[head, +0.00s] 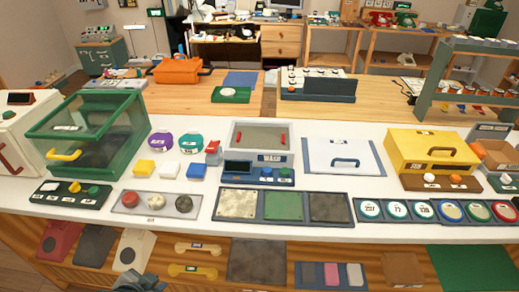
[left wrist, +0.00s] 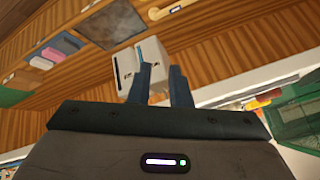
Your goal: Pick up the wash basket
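The wash basket (head: 263,136) is a pale grey box with an open-looking grey top, red handles at its sides and a label on its front that seems to read WASH. It stands on the white counter near the middle, behind a dark blue control panel (head: 258,173). My left gripper (head: 140,282) shows only in part at the bottom edge of the head view, low in front of the counter and far from the basket. The basket is not recognisable there. My right gripper is not in view.
A green see-through bin (head: 88,128) stands left on the counter. Coloured pads (head: 284,206) lie in front.

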